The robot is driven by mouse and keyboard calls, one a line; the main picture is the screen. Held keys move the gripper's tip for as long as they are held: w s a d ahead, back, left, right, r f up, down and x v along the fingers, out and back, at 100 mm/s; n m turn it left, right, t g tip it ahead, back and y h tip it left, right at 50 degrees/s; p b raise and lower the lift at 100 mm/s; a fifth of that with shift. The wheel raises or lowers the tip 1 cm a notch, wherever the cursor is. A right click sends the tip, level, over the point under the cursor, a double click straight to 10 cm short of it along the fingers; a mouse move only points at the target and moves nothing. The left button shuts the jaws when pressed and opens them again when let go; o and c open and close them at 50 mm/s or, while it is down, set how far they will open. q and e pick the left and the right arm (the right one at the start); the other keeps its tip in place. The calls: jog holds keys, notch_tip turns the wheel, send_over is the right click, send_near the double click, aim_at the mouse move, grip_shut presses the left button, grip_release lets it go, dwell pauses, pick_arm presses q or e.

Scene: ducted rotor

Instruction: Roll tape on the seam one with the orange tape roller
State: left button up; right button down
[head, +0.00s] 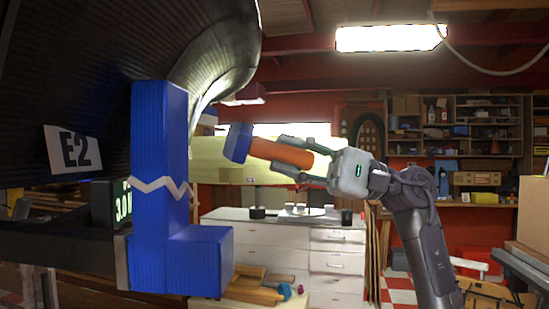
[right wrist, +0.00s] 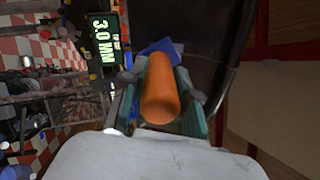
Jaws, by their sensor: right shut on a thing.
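The orange tape roller has an orange barrel (head: 281,154) and a blue head (head: 238,142). My right gripper (head: 300,152) is shut around the barrel, with the blue head pointing left towards the dark duct (head: 225,50). In the right wrist view the barrel (right wrist: 161,92) sits between the fingers, and the blue head (right wrist: 160,49) shows beyond, in front of the dark duct wall (right wrist: 205,50). I cannot tell whether the head touches the duct. I cannot make out seam one for certain. My left gripper is not in view.
A blue L-shaped block (head: 160,125) with a pale zigzag line stands left of the roller. The duct bears an "E2" label (head: 73,149). A display (right wrist: 101,40) reads 3.0 MM. A white drawer cabinet (head: 337,238) and shelves (head: 480,130) stand behind.

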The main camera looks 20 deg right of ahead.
aim_at(313, 162)
jog(key=shift+d, duration=0.25)
jog(key=shift+b+v, duration=0.4)
jog(key=shift+v, duration=0.5)
jog(key=shift+s+d+f, duration=0.2)
jog(key=shift+d, duration=0.4)
jog(key=shift+a, duration=0.1)
